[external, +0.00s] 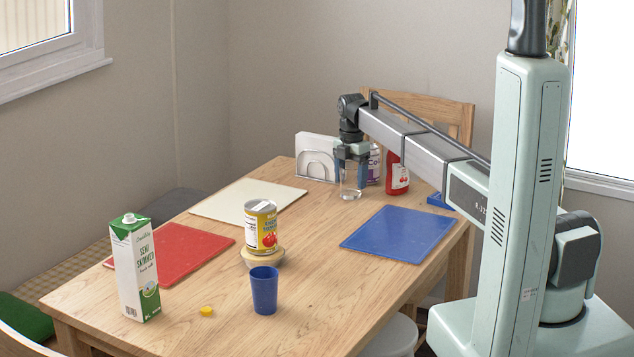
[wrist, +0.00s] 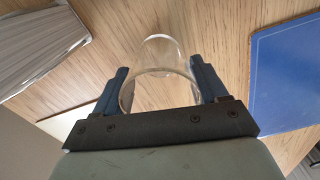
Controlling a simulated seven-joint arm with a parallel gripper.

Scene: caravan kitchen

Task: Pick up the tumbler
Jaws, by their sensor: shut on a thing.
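The tumbler (external: 350,187) is a clear glass at the far part of the wooden table, upright below my gripper in the external view. My gripper (external: 350,168) points down with its blue fingers on both sides of the glass. In the wrist view, the fingers of my gripper (wrist: 158,72) are shut on the tumbler (wrist: 161,52), one on each side of its wall. I cannot tell whether its base touches the table.
A napkin holder (external: 316,160) stands left of the glass; a purple-labelled jar (external: 375,165) and red bottle (external: 396,178) stand close on its right. A blue mat (external: 398,228), blue cup (external: 264,292), can (external: 260,228) and milk carton (external: 135,270) are nearer.

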